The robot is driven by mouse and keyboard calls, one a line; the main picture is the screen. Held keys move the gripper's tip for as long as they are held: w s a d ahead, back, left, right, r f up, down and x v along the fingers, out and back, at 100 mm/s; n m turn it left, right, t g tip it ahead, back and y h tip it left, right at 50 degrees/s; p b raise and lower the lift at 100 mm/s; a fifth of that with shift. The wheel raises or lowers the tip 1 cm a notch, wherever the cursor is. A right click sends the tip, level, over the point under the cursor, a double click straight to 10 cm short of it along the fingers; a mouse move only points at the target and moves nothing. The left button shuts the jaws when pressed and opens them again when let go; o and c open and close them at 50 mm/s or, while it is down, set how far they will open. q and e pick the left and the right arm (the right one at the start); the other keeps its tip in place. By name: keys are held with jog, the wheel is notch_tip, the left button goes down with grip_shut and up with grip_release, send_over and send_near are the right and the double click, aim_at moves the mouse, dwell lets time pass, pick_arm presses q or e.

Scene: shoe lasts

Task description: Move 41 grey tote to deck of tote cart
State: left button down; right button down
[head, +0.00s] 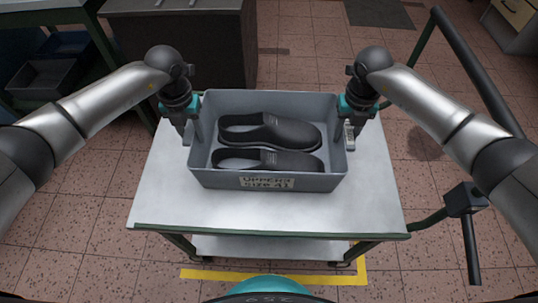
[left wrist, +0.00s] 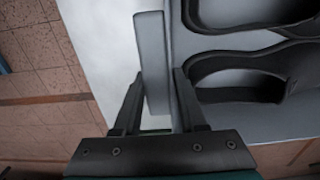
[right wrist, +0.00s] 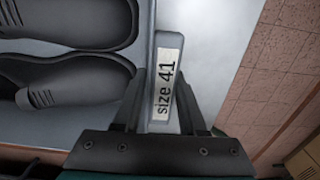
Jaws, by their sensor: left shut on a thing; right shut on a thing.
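The grey tote (head: 262,180), labelled "UPPERS SIZE 41", is on or just over the white top deck of the tote cart (head: 170,205); I cannot tell whether it touches. Two black shoe uppers (head: 268,132) lie in it. My left gripper (head: 190,135) is shut on the tote's left handle, which shows between the fingers in the left wrist view (left wrist: 152,65). My right gripper (head: 347,125) is shut on the right handle, which bears a "size 41" label in the right wrist view (right wrist: 165,80). The tote looks level.
Yellow tape (head: 225,274) marks the floor in front. A dark cabinet (head: 180,40) stands behind, and a rack with bins (head: 45,78) is at the left. Deck is bare around the tote.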

pick_arm(q)
jog(key=shift+f, duration=0.25)
pick_arm(e)
jog(key=shift+f, duration=0.25)
pick_arm(q)
jog(key=shift+c, duration=2.3)
grip_release()
pick_arm(e)
jog(key=shift+c, duration=2.3)
grip_release()
pick_arm(q)
jog(key=shift+r, duration=0.15)
pick_arm(e)
jog(key=shift+r, duration=0.3)
pick_arm(q)
notch_tip(320, 180, up, 12)
pick_arm(e)
notch_tip(320, 180, up, 12)
jog(key=shift+f, duration=0.2)
